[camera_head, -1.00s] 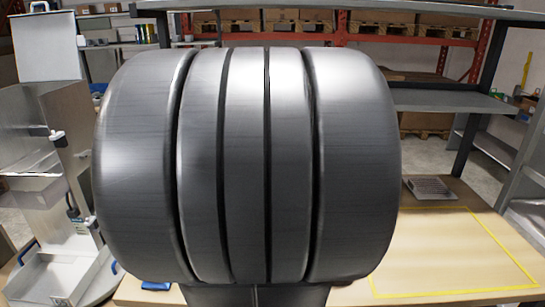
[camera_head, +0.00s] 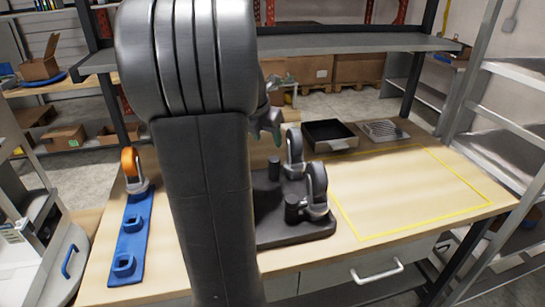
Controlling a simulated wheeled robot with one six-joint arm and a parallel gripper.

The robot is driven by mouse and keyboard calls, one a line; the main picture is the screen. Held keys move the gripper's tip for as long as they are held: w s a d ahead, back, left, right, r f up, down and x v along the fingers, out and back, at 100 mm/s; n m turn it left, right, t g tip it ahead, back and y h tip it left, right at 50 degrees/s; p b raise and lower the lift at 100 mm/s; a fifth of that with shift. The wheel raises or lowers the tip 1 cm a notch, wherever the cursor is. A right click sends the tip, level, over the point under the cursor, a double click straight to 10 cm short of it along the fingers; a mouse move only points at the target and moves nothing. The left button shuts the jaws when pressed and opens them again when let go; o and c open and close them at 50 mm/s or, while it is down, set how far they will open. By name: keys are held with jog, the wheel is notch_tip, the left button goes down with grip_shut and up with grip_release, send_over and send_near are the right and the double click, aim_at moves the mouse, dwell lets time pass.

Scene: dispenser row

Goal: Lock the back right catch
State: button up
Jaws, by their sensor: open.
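A dark base plate (camera_head: 290,232) lies on the wooden table, its left part hidden behind my arm. Two grey catches with rounded lever-like tops show on its right side. The back right catch (camera_head: 295,148) stands upright beside a short dark post; the front right catch (camera_head: 315,190) stands nearer to me by another post. I cannot tell whether either is locked. My gripper (camera_head: 266,128) shows partly past the right side of my arm, up and left of the back right catch, apart from it in the picture. It is open; no held thing shows.
A blue strip (camera_head: 133,225) with an orange-topped catch (camera_head: 131,165) lies at the table's left. A black tray (camera_head: 328,137) and a grey slatted plate (camera_head: 386,130) sit at the back. The yellow-outlined area (camera_head: 410,190) is empty. A grey shelf (camera_head: 340,43) spans above the table's back.

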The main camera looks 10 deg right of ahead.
aim_at(274, 159)
jog(key=x, duration=0.9)
jog(key=shift+f, duration=0.25)
jog(key=c, duration=1)
